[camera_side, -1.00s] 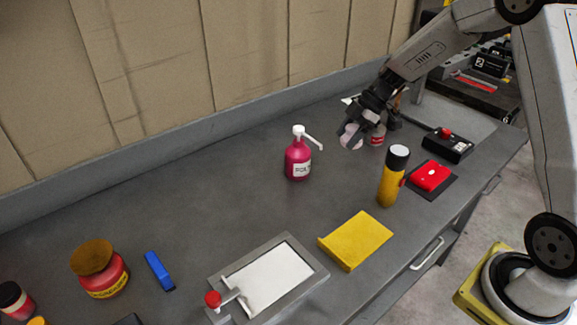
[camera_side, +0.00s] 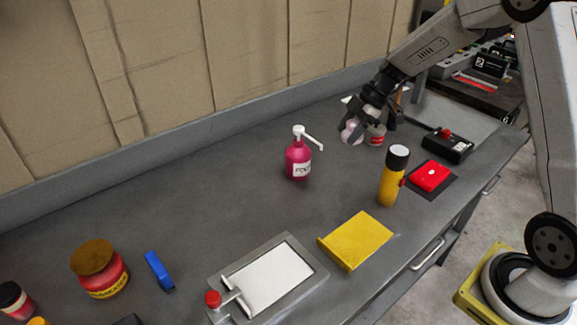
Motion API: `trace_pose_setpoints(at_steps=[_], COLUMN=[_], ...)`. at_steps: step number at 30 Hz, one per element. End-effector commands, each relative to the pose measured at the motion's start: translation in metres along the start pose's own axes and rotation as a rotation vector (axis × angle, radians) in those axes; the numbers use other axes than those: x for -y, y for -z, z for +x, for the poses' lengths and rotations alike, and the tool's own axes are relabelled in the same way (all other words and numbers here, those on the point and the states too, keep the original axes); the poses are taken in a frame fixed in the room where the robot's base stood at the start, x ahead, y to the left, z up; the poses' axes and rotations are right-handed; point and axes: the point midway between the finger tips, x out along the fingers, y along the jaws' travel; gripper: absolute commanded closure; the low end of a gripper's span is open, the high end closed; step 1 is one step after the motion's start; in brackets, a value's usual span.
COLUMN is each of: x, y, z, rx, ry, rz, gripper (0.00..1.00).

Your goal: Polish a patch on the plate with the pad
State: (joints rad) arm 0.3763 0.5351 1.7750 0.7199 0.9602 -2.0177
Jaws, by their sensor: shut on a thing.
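The white plate (camera_side: 268,280) lies in a grey frame on the bench at the front, with a red-knobbed clamp (camera_side: 213,299) at its left end. My gripper (camera_side: 360,118) is up at the back right, far from the plate. It is shut on a small pale pink-white rounded thing, which looks like the pad (camera_side: 351,132). The fingers hide part of the pad. The pad seems to be held above the bench, just left of a red and white tin (camera_side: 375,135).
A pink pump bottle (camera_side: 298,160) and a yellow spray can (camera_side: 393,176) stand between my gripper and the plate. A yellow folded piece (camera_side: 358,240) lies right of the plate. A red block (camera_side: 431,177) and a black switch box (camera_side: 447,145) sit at right. The mid-left bench is clear.

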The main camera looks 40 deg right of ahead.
Motion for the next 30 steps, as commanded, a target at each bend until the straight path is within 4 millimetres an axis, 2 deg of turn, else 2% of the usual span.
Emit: trace_pose_setpoints(at_steps=[11,20,30], x=[-0.001,-0.001,0.034], y=[0.004,0.028,0.084], z=[-0.007,-0.043,-0.006], rx=[-0.001,-0.001,0.000], ry=[-0.003,-0.004,0.095], rz=[-0.001,-0.003,-0.148], gripper=[0.78,0.78,0.79])
